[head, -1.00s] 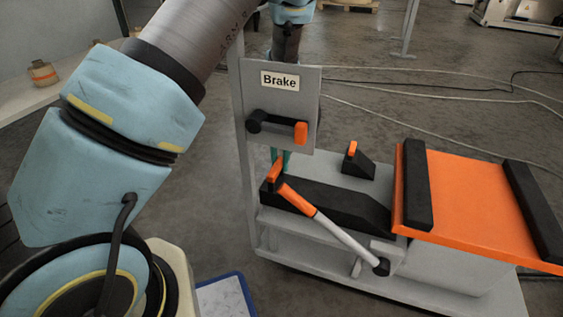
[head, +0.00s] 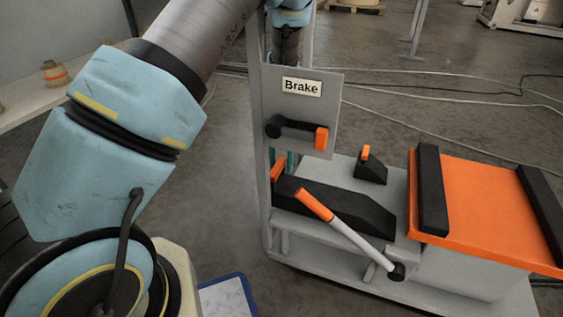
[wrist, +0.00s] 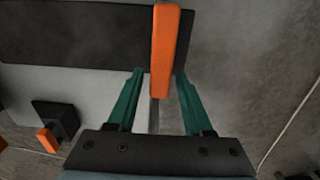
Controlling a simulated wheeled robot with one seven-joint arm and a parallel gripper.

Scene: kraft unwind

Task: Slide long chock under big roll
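The long chock (head: 345,213) is a low black wedge on the grey cart deck, its thin end towards the orange platform. Its upright orange handle (head: 278,170) is at its left end. In the wrist view the black chock (wrist: 80,40) lies across the top, and the orange handle (wrist: 166,45) stands between the green fingers of my gripper (wrist: 160,75). The fingers look apart, with narrow gaps beside the handle. In the head view my gripper is mostly hidden behind the brake panel; a bit of green shows below it. No big roll is in view.
The brake panel (head: 302,104) with its orange-tipped handle stands in front of my gripper. A lever with an orange grip (head: 314,204) slants before the chock. A short chock (head: 371,171) stands behind. The orange platform (head: 483,210) with black bars is at right. Cables cross the floor.

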